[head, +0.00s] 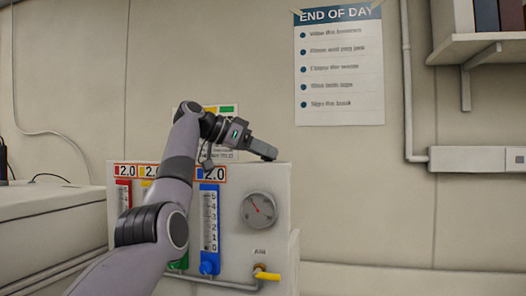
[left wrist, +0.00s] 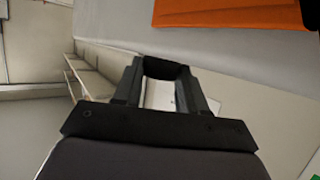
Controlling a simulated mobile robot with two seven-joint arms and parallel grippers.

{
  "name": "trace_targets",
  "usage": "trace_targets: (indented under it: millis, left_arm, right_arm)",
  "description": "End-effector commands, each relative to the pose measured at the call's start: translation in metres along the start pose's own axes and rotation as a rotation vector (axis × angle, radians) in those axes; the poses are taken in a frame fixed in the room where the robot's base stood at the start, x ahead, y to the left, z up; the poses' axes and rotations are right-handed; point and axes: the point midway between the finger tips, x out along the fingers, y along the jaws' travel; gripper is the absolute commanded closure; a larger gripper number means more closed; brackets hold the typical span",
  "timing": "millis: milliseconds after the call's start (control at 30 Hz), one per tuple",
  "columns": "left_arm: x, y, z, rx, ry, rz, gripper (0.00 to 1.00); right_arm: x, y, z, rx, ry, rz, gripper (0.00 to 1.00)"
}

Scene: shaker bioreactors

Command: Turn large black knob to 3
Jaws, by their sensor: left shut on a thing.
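My left gripper (head: 266,151) reaches to the top right edge of a white gas panel (head: 280,205), above a round dial gauge (head: 259,210). In the left wrist view, the fingers of my left gripper (left wrist: 167,80) stand on either side of a dark piece that looks like the large black knob (left wrist: 167,68), and are shut on it. The knob's pointer and number marks cannot be seen, so its setting cannot be told. In the head view I cannot separate the knob from the dark fingertips. My right gripper is not in view.
The panel has a blue flow meter (head: 209,230) marked 0 to 5, displays (head: 212,173) reading 2.0, and a yellow valve handle (head: 266,275) below the gauge. My left arm hides part of its front. A poster (head: 339,65) hangs behind; a white bench (head: 50,230) stands left.

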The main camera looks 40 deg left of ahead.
Motion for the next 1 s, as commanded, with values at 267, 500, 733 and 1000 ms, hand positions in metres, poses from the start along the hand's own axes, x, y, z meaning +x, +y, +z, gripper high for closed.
trace_targets:
  millis: [267,500,733,1000]
  left_arm:
    - [-0.0001,-0.0003,0.0005,0.006,-0.002,0.014,0.89]
    - [0.0000,-0.0003,0.0008,0.006,-0.003,0.014,0.89]
    - [0.0001,-0.0003,0.0007,0.006,-0.003,0.013,0.34]
    - [-0.0038,-0.0006,0.0005,0.006,-0.001,0.012,0.34]
  right_arm:
    - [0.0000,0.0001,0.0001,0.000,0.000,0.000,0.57]
    - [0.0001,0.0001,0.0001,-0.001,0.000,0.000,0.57]
    - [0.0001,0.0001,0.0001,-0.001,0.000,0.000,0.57]
    - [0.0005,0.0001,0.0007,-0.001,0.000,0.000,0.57]
